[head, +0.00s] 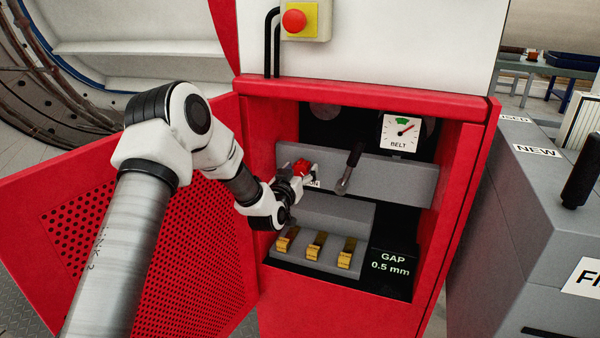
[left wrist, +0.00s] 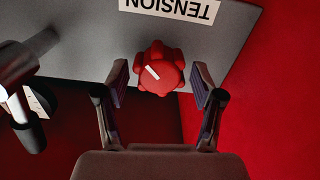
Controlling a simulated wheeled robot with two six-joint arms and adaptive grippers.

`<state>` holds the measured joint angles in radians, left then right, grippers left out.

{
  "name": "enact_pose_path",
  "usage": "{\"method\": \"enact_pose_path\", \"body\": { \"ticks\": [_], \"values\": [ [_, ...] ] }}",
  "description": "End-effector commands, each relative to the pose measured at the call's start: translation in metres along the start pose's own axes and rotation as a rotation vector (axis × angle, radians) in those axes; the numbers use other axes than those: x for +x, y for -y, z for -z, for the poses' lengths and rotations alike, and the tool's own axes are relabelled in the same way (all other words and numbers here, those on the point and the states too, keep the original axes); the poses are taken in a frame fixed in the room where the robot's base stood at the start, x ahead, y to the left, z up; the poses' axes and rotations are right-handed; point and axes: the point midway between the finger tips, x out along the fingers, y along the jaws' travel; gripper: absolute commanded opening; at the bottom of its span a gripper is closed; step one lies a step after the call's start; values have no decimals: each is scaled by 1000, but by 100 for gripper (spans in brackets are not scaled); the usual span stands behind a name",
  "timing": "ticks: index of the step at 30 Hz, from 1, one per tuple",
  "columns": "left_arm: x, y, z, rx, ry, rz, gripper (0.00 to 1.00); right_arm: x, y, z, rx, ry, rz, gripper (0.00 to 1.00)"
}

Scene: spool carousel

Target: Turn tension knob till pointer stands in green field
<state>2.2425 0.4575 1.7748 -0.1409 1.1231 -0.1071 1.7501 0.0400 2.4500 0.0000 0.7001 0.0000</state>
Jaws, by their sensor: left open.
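The red tension knob (head: 301,166) sits on the grey panel inside the red cabinet. In the left wrist view the lobed knob (left wrist: 168,78) carries a white mark line, below a "TENSION" label (left wrist: 172,8) that appears upside down. My left gripper (head: 298,177) is at the knob. In the left wrist view its fingers (left wrist: 160,83) are open, one on each side of the knob, with visible gaps. The belt gauge (head: 399,144) has a green field (head: 402,121) at the top. Its red pointer (head: 406,130) points up and right, to the right of the green field.
A lever with a black handle (head: 354,156) stands right of the knob. Below are several yellow-brown pieces (head: 317,246) on a grey block and a "GAP 0.5 mm" sign (head: 391,262). The open perforated red door (head: 150,245) is at left. A red stop button (head: 294,20) is above.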

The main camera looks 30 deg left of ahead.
Motion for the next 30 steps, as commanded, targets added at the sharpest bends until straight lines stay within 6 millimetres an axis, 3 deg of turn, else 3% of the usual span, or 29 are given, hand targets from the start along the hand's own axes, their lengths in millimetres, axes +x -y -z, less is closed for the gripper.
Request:
{"method": "enact_pose_path", "body": {
  "ticks": [2, 7, 8, 20, 30],
  "values": [
    [0, 0, 0, 0, 0, 0, 68, 0, 0, 0, 0, 0, 0, 40],
    [0, 0, 0, 0, 0, 0, 11, 0, 0, 0, 0, 0, 0, 40],
    [0, 0, 0, 0, 0, 0, 8, 0, 0, 0, 0, 0, 0, 40],
    [0, 0, -1, -35, 0, 0, 8, 1, 0, 0, 0, 0, 0, 40],
    [0, 1, -2, -232, 0, 0, 8, 7, 0, 0, 0, 0, 0, 40]
  ]
}}
